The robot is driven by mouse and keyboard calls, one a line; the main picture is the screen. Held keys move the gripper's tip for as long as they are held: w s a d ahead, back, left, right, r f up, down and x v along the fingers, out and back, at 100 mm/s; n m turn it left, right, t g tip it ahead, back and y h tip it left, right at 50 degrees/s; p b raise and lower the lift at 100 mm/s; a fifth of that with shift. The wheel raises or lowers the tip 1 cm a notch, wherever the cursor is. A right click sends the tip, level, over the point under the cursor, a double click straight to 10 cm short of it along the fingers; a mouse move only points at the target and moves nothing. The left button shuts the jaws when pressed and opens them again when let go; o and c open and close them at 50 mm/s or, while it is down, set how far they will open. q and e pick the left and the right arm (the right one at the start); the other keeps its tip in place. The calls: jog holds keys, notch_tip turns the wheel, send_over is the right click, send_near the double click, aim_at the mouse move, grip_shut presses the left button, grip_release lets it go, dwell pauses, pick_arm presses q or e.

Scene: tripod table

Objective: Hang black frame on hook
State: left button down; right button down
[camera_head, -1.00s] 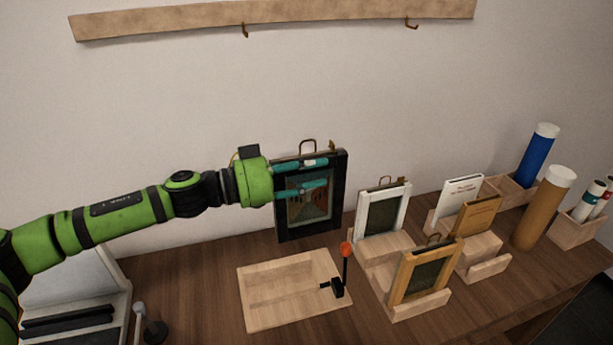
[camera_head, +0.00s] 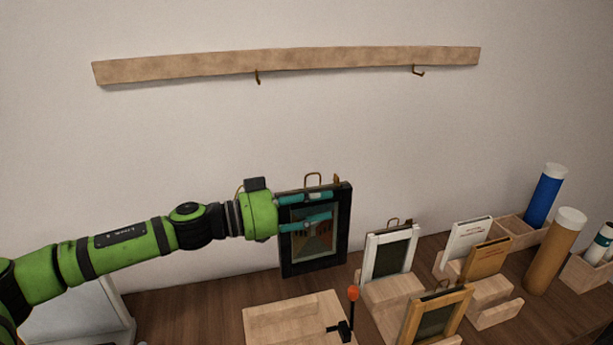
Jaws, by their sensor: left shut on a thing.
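The black frame (camera_head: 343,235) holds a picture of a street-like scene and has a brass loop on its top edge. My left gripper (camera_head: 318,207) comes in from the left and is shut on the black frame, with teal fingers across its front. The frame is upright, near the wall, over the back of the desk. Whether its bottom edge touches the desk, I cannot tell. My right gripper is not in view.
A white frame (camera_head: 369,258) and a wooden frame (camera_head: 405,325) stand in holders right of the black frame. A wooden tray (camera_head: 270,322) with a red-tipped lever (camera_head: 353,294) lies in front. Books, a blue tube (camera_head: 545,197) and a brown tube (camera_head: 556,252) stand right. The wall below the rail is clear.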

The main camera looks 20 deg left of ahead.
pick_arm(q)
jog(key=w+a+r+n+t+y+p, duration=0.1)
jog(key=a+r+n+p, duration=0.1)
jog(key=a+r+p, duration=0.45)
jog(key=w+a+r+n+t+y+p, duration=0.15)
jog(key=r+p, duration=0.25)
jog(key=r, duration=0.5)
jog(key=shift+n, duration=0.65)
jog(key=w+a+b, duration=0.1)
jog(key=w+a, duration=0.1)
jog(key=w+a+f+b, duration=0.1)
jog(key=w+a, duration=0.1)
jog(key=w, duration=0.1)
jog(key=w+a+b, duration=0.1)
jog(key=w, duration=0.1)
jog(key=shift+w+a+f, duration=0.2)
jog(key=shift+a, duration=0.2)
